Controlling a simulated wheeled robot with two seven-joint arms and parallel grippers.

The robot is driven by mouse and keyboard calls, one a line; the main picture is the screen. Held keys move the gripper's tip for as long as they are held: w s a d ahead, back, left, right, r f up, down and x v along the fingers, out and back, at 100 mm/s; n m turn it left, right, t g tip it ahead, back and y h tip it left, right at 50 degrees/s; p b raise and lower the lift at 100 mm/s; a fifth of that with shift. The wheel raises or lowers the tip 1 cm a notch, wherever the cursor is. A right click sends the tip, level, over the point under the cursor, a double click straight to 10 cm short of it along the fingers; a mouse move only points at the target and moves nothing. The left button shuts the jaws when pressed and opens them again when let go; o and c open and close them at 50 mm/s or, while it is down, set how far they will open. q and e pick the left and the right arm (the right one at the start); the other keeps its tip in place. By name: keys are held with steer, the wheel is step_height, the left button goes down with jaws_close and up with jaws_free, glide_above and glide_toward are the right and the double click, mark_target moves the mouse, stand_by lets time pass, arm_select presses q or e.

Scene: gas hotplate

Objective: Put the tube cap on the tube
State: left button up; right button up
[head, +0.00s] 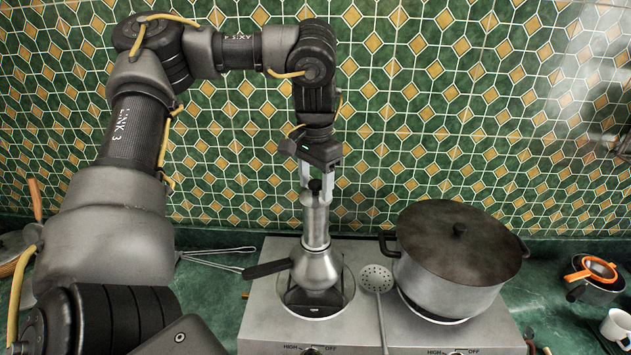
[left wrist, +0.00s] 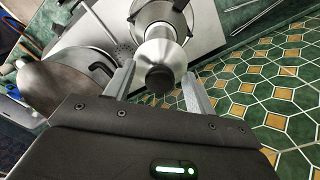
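No clearly recognizable tube or tube cap shows. A silver metal pot (head: 316,262) stands upright on the left burner, with a narrow upper body, a round lower part and a dark side handle. A black knob (head: 315,185) tops it; the knob also shows in the left wrist view (left wrist: 160,79). My left gripper (head: 316,183) points down from above, its two pale fingers on either side of the knob. In the left wrist view my left gripper (left wrist: 160,90) is open, with gaps between fingers and knob. My right gripper is in neither view.
The hotplate (head: 262,325) also carries a large lidded pot (head: 450,285) on its right burner. A slotted spoon (head: 377,280) lies between the burners. A whisk (head: 215,258) lies left. A white cup (head: 616,327) and small pan (head: 597,288) stand far right. The tiled wall (head: 420,130) is close behind.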

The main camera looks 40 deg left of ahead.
mark_target(315, 182)
arm_select(q)
step_height(315, 182, up, 11)
steer(key=shift+b, duration=0.4)
